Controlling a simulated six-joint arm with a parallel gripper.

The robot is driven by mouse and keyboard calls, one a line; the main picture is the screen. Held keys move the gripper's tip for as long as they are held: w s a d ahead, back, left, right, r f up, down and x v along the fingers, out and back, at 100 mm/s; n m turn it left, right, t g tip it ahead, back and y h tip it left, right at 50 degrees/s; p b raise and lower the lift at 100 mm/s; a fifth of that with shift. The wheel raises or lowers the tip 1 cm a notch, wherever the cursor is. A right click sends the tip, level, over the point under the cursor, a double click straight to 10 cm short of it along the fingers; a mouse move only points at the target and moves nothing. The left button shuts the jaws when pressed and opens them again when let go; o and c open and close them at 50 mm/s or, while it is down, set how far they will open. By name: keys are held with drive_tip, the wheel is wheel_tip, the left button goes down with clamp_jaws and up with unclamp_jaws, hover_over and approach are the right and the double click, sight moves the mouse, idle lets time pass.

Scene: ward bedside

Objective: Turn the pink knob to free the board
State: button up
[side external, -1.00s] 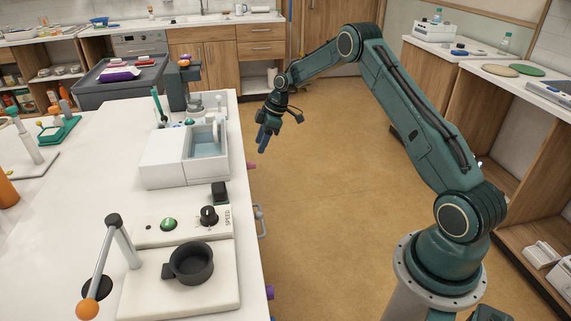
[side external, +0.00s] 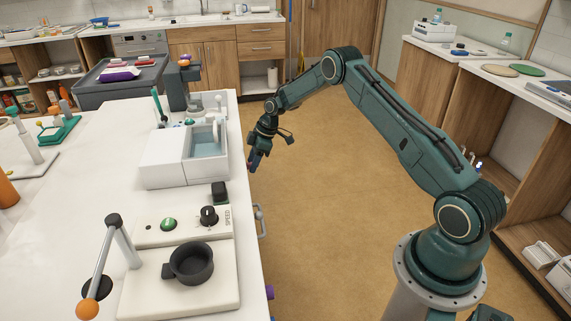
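My gripper (side external: 254,162) points down beside the right edge of the white counter, level with the white box that has a basin. A small pink knob showed on the counter's side at this spot a second ago. It is now hidden behind my fingers, and I cannot tell whether they touch it or are around it. The fingers are too small in view to tell open from shut. A purple knob (side external: 270,292) sticks out of the same side, nearer the camera. I cannot make out the board.
The white counter (side external: 75,185) carries a white basin box (side external: 165,160), a panel with a black dial (side external: 208,215), a black cup (side external: 190,263) and a lever with an orange ball (side external: 88,309). A metal handle (side external: 260,220) juts from its side. The floor (side external: 330,200) to the right is clear.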

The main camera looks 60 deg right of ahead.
clamp_jaws()
drive_tip(key=shift+w+g+y, duration=0.2)
drive_tip(key=shift+g+y, duration=0.2)
drive_tip(key=shift+y, duration=0.1)
drive_tip(key=shift+w+a+r+g+y, duration=0.1)
drive_tip(key=shift+w+g+y, duration=0.2)
drive_tip(key=shift+w+y, duration=0.1)
drive_tip(key=shift+s+d+m+g, duration=0.3)
drive_tip(key=shift+s+d, duration=0.05)
drive_tip(key=shift+s, duration=0.1)
idle(0.3)
drive_tip(key=shift+o, duration=0.5)
unclamp_jaws()
drive_tip(key=shift+w+a, duration=0.25)
drive_tip(key=shift+s+t+h, duration=0.45)
drive_tip(key=shift+t+h, duration=0.35)
drive_tip(key=shift+t, duration=0.2)
